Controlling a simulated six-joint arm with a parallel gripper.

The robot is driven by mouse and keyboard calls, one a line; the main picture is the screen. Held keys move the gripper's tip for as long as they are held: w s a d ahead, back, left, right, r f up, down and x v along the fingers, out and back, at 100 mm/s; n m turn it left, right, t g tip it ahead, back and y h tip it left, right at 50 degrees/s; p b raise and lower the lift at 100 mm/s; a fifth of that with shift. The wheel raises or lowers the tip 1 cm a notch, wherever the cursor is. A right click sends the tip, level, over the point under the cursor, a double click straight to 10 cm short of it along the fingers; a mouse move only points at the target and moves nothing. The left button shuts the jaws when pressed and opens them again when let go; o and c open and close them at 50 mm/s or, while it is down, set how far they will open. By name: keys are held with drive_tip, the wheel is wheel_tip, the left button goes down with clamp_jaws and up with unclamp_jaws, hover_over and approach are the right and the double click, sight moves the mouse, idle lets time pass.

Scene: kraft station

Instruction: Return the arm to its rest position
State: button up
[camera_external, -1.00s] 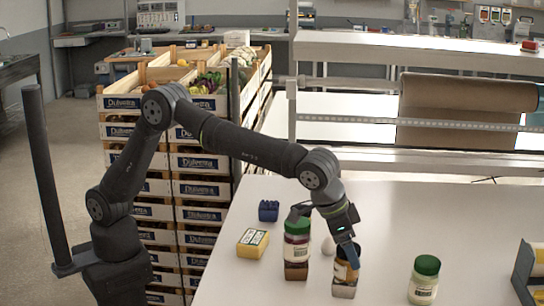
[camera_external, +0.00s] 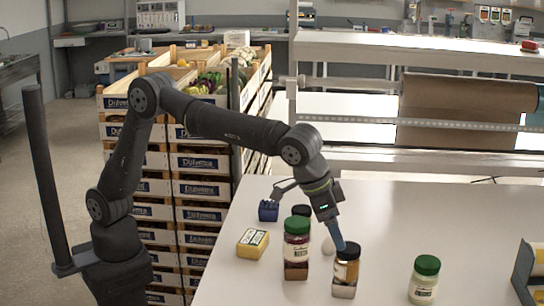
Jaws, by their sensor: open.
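My arm reaches from its base at the left over the white table (camera_external: 450,220). My gripper (camera_external: 307,220) is open, with its fingers spread wide and nothing seen held between them. One finger, with a blue tip, is just above or beside the black lid of an amber jar (camera_external: 346,268); I cannot tell if it touches. The other finger is toward the blue block (camera_external: 268,211).
A dark lid (camera_external: 301,211) shows behind the red jar, and a white egg-like thing (camera_external: 328,246) is between the jars. A yellow box (camera_external: 252,243) lies left. A pale green-lidded jar (camera_external: 424,282) stands right. Stacked crates (camera_external: 205,190) stand behind my arm.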

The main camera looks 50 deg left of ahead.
drive_tip(key=x, duration=1)
drive_tip(key=r, duration=0.2)
drive_tip(key=s+r, duration=0.1)
drive_tip(key=r, duration=0.2)
drive_tip(key=s+r, duration=0.6)
drive_tip(key=s, duration=0.4)
approach(348, 249)
drive_tip(key=w+a+f, duration=0.4)
drive_tip(key=w+a, duration=0.1)
drive_tip(key=w+a+f, duration=0.3)
drive_tip(key=w+a, duration=0.3)
drive_tip(key=w, duration=0.4)
drive_tip(key=w+a+f, duration=0.4)
drive_tip(key=w+a, duration=0.2)
drive_tip(key=w, duration=0.3)
drive_tip(key=shift+w+a+f, duration=0.3)
drive_tip(key=shift+w+a, duration=0.1)
